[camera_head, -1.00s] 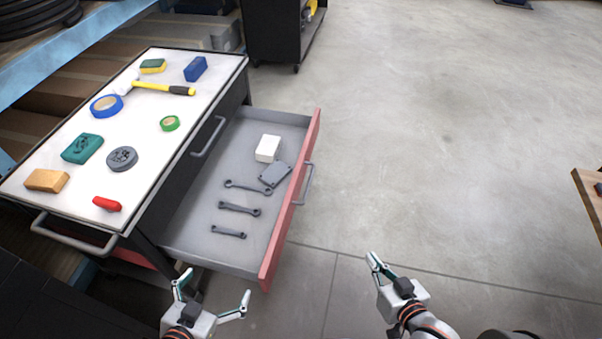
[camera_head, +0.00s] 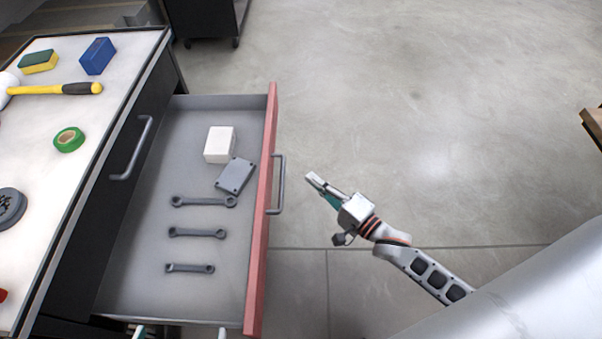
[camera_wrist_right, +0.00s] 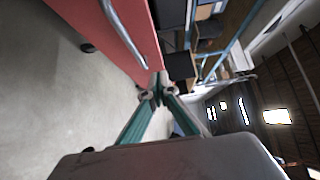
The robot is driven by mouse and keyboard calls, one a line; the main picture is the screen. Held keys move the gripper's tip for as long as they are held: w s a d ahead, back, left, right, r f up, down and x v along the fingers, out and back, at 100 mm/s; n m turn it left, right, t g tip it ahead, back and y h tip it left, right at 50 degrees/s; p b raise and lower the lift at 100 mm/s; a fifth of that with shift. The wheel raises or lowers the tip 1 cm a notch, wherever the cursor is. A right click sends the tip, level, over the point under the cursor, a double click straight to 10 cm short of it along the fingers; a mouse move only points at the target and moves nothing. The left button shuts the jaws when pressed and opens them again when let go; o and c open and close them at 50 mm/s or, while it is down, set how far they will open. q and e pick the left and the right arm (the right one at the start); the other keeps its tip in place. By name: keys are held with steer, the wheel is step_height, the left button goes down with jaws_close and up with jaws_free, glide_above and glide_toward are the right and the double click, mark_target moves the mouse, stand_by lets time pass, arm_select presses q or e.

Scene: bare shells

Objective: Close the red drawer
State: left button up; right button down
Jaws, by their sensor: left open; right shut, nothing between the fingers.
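The red drawer (camera_head: 262,210) stands pulled out of the black tool cart (camera_head: 85,245). Its red front faces right and carries a grey bar handle (camera_head: 281,185). My right gripper (camera_head: 314,179) is shut and empty, a short way right of the handle and apart from it. The right wrist view shows its closed fingertips (camera_wrist_right: 157,82) pointing toward the red drawer front (camera_wrist_right: 122,35). My left gripper (camera_head: 181,334) is open at the bottom edge, by the drawer's near side; only its fingertips show.
Inside the drawer are a white box (camera_head: 219,144), a grey plate (camera_head: 235,176) and three wrenches (camera_head: 197,233). Clear floor lies right of the drawer. A table edge (camera_head: 593,124) shows far right.

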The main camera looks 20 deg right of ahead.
steer(key=b, duration=0.2)
glide_toward(269, 155)
steer(key=w+d, duration=0.2)
steer(key=w, duration=0.1)
arm_select(q)
steer(key=shift+w+d+r+n+t+h+b, duration=0.2)
steer(key=shift+w+d+r, duration=0.2)
steer(key=shift+d, duration=0.2)
steer(key=shift+w+d+r+n+t+h+b, duration=0.1)
steer(key=shift+w+d+r+n+h+b, duration=0.15)
steer(key=shift+d+r, duration=0.3)
arm_select(e)
steer(key=shift+w+a+r, duration=0.1)
steer(key=shift+w+a, duration=0.3)
steer(key=shift+a, duration=0.3)
steer(key=shift+w+a, duration=0.35)
steer(key=shift+a, duration=0.4)
steer(key=shift+w+a, duration=0.4)
steer(key=shift+a, duration=0.3)
